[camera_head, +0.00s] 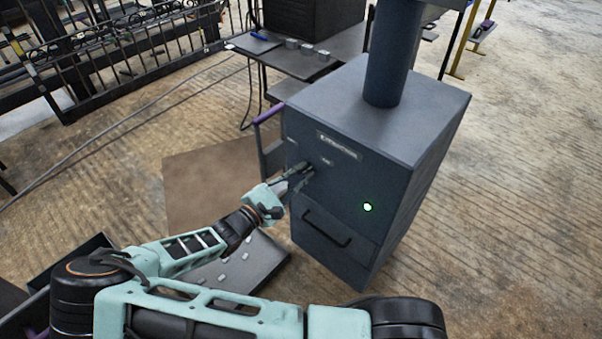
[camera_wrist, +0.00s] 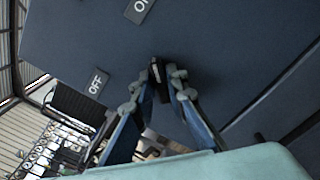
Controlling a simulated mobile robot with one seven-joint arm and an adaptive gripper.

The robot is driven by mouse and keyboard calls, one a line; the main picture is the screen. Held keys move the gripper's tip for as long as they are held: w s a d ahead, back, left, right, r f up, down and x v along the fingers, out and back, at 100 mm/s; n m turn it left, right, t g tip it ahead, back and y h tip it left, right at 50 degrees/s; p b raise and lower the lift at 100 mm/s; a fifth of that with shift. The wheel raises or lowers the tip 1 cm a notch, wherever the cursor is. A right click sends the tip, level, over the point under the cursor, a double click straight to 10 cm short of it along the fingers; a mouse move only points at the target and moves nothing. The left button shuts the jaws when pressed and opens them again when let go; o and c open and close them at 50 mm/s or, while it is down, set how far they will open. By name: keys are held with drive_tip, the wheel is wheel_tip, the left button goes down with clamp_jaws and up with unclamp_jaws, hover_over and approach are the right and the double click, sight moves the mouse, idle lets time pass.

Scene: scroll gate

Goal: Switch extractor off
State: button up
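The extractor (camera_head: 420,130) is a dark blue-grey cabinet with a name plate (camera_head: 338,145) and a lit green lamp (camera_head: 367,207) on its front. In the wrist view, an OFF label (camera_wrist: 97,83) and an ON label (camera_wrist: 140,8) sit on this front, apart from each other. A small dark switch knob (camera_wrist: 157,72) stands out from the panel between the tips of my gripper (camera_wrist: 158,84). The fingers close in on both sides of the knob and look shut on it. In the head view, my gripper (camera_head: 303,174) is at the panel's left part and hides most of the switch.
A drawer-like panel with a handle (camera_head: 327,229) is below the lamp. A thick duct (camera_head: 392,50) rises from the cabinet top. A purple handle (camera_head: 268,113) juts out at the cabinet's left. A table (camera_head: 290,62) stands behind, and a metal gate (camera_head: 130,45) at the back left.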

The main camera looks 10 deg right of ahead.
clamp_jaws()
drive_tip(key=shift+p, duration=0.3)
drive_tip(key=shift+r+n+p, duration=0.2)
drive_tip(key=shift+n+p, duration=0.7)
drive_tip(key=shift+n, duration=0.1)
drive_tip(key=n+p, duration=0.3)
drive_tip(key=n, duration=0.4)
drive_tip(key=n+p, duration=0.1)
drive_tip(key=n, duration=0.1)
drive_tip(key=shift+w+a+f+n+p, duration=0.1)
drive_tip(key=shift+f+n+p, duration=0.05)
drive_tip(key=shift+n+p, duration=0.2)
drive_tip(key=shift+f+n, duration=0.1)
drive_tip(key=shift+n, duration=1.95)
drive_tip(key=o, duration=0.5)
unclamp_jaws()
